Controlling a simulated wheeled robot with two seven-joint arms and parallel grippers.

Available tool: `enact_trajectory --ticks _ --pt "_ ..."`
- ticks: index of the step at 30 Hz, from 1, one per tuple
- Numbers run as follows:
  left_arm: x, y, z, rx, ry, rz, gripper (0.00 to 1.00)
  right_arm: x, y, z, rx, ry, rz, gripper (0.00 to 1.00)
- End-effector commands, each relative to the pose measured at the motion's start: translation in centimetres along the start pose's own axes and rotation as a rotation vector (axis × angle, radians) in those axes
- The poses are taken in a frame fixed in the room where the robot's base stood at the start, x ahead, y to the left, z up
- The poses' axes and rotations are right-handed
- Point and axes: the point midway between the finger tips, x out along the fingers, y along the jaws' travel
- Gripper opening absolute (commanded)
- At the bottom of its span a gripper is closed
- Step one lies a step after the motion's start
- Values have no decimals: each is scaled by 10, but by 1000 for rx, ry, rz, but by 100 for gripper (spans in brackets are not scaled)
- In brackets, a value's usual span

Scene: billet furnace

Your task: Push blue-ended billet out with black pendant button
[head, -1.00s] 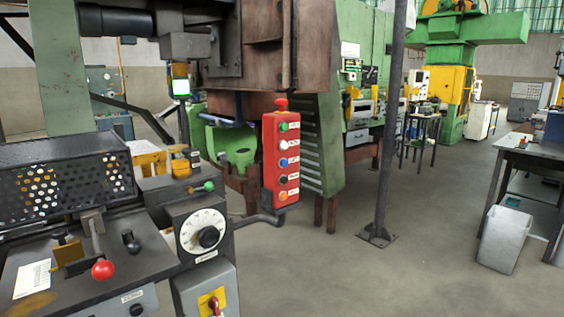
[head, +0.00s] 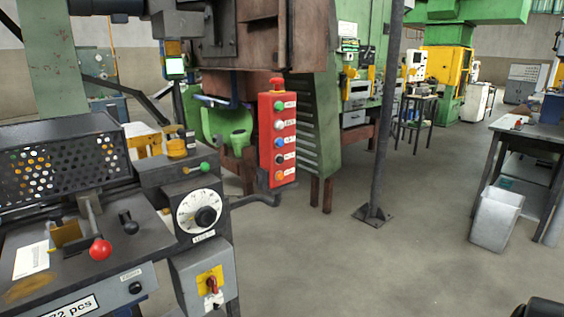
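The red pendant box (head: 264,158) hangs upright on a bent arm, right of the machine. A red mushroom button (head: 277,84) sits on its top. Down its face run a green button (head: 279,106), a white button (head: 279,125), a blue button (head: 278,143), the black button (head: 278,159) and an orange button (head: 278,176), each with a small label. I cannot make out a blue-ended billet; white and orange patches show behind the perforated guard. Neither gripper shows clearly. A dark shape (head: 541,308) cuts into the bottom right corner; I cannot tell what it is.
The machine carries a perforated guard (head: 65,162), a red-knobbed lever (head: 100,250), a white dial (head: 200,213) and a yellow-plated switch (head: 210,281). A dark post (head: 380,150) stands right of the pendant. A grey bin (head: 496,220) stands by a table (head: 535,140). The floor between is clear.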

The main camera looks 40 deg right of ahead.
Motion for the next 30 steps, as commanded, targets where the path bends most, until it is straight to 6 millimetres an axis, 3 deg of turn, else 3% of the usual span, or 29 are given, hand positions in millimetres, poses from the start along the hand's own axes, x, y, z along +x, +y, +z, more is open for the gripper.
enact_trajectory --ticks 2,10,30 --pt "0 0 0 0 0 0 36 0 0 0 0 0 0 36" --pt "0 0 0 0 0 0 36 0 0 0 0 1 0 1" --pt "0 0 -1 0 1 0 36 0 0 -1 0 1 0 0"
